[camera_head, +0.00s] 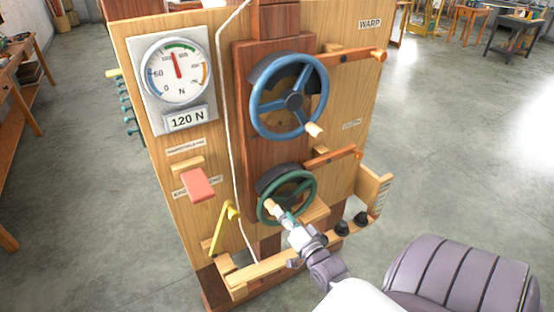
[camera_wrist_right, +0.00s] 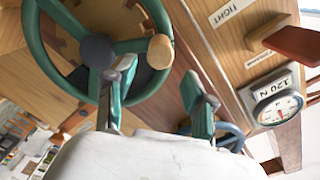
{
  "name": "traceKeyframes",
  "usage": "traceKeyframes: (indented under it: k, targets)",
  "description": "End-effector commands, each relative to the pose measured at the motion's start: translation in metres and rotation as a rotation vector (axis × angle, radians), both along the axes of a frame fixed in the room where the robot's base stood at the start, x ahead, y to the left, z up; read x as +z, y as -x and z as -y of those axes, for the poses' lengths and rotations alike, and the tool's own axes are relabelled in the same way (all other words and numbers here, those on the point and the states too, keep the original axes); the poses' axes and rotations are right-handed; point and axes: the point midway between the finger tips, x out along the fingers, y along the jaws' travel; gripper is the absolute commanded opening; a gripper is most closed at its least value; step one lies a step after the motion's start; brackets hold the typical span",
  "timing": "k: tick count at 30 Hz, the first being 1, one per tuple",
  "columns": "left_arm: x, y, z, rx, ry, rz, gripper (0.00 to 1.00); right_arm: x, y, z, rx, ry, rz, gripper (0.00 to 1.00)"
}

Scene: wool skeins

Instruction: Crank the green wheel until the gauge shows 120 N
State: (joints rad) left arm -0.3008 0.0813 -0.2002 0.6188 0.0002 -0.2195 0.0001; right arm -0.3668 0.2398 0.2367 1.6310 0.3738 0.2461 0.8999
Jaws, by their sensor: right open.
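The green wheel (camera_head: 287,194) sits low on the wooden panel. Its pale wooden crank knob (camera_head: 270,205) is at the lower left of the rim. My right gripper (camera_head: 283,214) is open beside this knob. In the right wrist view, the knob (camera_wrist_right: 160,49) shows just beyond the gap between the spread fingers (camera_wrist_right: 157,77), with one finger near the wheel's hub (camera_wrist_right: 97,50). The gauge (camera_head: 176,70) has its red needle nearly straight up, slightly left, near the start of the green band. A plate (camera_head: 187,119) below reads 120 N. My left gripper is not visible.
A larger blue wheel (camera_head: 289,97) with its own knob is above the green one. A red block (camera_head: 198,185) and a yellow lever (camera_head: 225,226) stick out at the left. Open floor is at right.

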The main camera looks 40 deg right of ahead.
Motion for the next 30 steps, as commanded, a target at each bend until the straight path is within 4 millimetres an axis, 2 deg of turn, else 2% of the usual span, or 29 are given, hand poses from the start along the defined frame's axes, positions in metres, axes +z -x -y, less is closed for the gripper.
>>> traceKeyframes:
  k: [1, 3, 9, 13, 21, 26, 29, 30]
  targets:
    - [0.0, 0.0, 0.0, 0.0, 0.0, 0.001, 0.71, -0.001, 0.013, -0.003, -0.001, -0.001, -0.003, 0.55]
    - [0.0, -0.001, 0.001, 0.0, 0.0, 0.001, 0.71, -0.001, 0.027, -0.006, -0.001, 0.0, -0.002, 0.55]
    - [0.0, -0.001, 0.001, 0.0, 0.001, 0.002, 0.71, 0.0, 0.056, -0.013, -0.002, -0.002, 0.002, 0.55]
    - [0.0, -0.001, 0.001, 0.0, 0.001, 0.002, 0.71, 0.001, 0.064, -0.015, -0.001, -0.001, 0.004, 0.55]
    - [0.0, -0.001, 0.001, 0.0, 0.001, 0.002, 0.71, 0.001, 0.066, -0.015, -0.002, -0.001, 0.004, 0.55]
    - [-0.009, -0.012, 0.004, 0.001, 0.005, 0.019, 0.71, -0.006, 0.062, -0.017, 0.0, -0.033, 0.028, 0.3]
    - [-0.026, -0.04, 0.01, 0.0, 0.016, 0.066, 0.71, -0.018, 0.053, -0.024, 0.006, -0.133, 0.097, 0.13]
    - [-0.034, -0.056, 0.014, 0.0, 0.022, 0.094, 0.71, -0.024, 0.048, -0.028, 0.011, -0.192, 0.14, 0.06]
